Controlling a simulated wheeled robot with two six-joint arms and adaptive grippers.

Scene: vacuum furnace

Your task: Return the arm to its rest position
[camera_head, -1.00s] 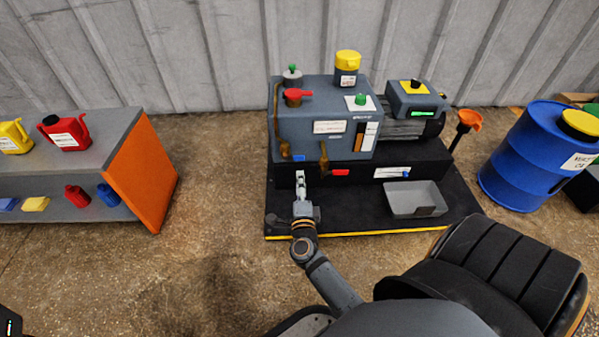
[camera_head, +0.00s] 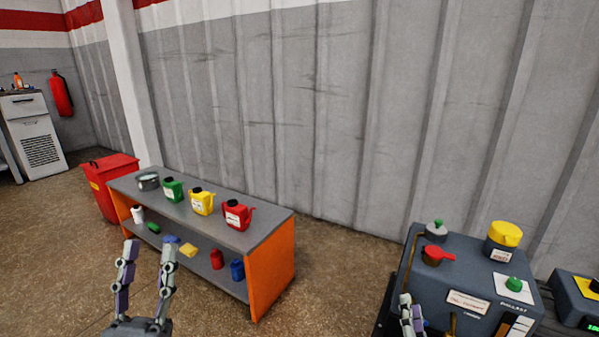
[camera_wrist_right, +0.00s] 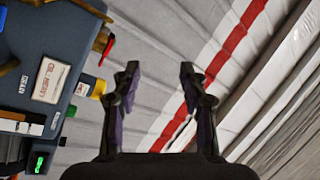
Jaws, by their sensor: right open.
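My left gripper (camera_head: 149,248) is in the lower left of the head view. Its two fingers stand upright and apart with nothing between them, in front of the shelf bench. My right gripper (camera_head: 407,302) shows at the bottom right of the head view, beside the left front of the grey-blue pump unit (camera_head: 455,275). In the right wrist view its fingers (camera_wrist_right: 158,72) are spread and empty. The pump unit (camera_wrist_right: 50,60) lies to the left of them there, apart from the fingers. Most of the right arm is out of view.
A grey bench with orange ends (camera_head: 272,270) carries green (camera_head: 173,190), yellow (camera_head: 202,202) and red (camera_head: 237,214) jugs. A red bin (camera_head: 110,185) stands behind its left end. The pump has a yellow cap (camera_head: 506,234) and red handle (camera_head: 440,256). Floor at lower centre is clear.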

